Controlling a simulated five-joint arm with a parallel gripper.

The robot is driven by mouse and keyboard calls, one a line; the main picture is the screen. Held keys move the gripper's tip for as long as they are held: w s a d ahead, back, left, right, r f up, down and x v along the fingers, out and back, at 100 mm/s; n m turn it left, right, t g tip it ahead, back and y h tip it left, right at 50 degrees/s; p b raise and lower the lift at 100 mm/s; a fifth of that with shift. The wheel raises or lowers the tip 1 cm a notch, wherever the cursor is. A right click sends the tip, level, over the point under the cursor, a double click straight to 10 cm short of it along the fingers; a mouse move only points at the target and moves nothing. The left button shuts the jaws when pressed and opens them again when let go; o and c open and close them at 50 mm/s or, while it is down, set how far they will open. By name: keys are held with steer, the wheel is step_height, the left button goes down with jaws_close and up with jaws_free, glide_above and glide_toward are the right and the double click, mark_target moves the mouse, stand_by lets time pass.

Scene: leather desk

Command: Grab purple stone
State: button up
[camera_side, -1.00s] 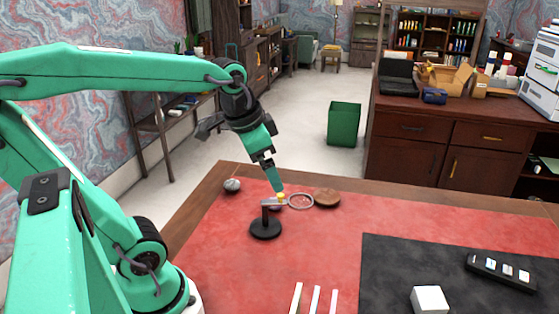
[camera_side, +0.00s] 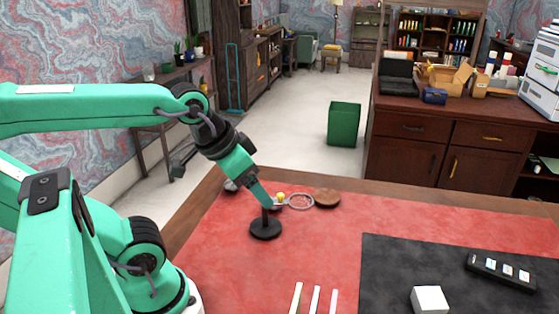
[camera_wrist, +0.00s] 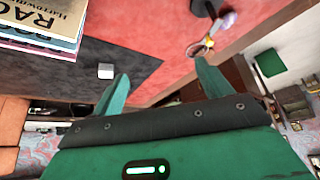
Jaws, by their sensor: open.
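A small pale purple piece (camera_wrist: 228,20), likely the purple stone, shows at the top of the wrist view beside a black stand. In the side view it is mostly hidden behind the stand and my gripper. A yellow piece (camera_side: 281,196) sits by the ring magnifier (camera_side: 300,201); it also shows in the wrist view (camera_wrist: 209,42). My gripper (camera_side: 267,203) points down at the top of the magnifier's stand (camera_side: 265,229); I cannot tell if it touches. In the wrist view its jaws (camera_wrist: 162,70) are apart with nothing held.
A brown round disc (camera_side: 327,197) lies right of the ring. A grey stone (camera_side: 231,185) lies to the left. A white cube (camera_side: 430,299) and a dark remote (camera_side: 500,270) are on the black mat (camera_side: 390,265). Books (camera_wrist: 40,25) show in the wrist view.

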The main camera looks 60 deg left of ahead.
steer(key=w+a+f+n+g, duration=0.1)
steer(key=w+a+f+n, duration=0.3)
steer(key=w+a+f, duration=0.1)
steer(key=w+a+f+n+g, duration=0.2)
steer(key=w+a+f+n, duration=0.2)
steer(key=a, duration=0.4)
steer(key=w+a+f+n+g, duration=0.2)
steer(key=w+a+f+n, duration=0.3)
steer(key=w+a+f, duration=0.1)
steer(key=shift+w+a+f, duration=0.1)
steer(key=shift+w+a, duration=0.65)
steer(key=shift+w+a+f+n+g, duration=0.1)
steer(key=shift+a+f+n+g, duration=0.2)
steer(key=shift+f, duration=1.45)
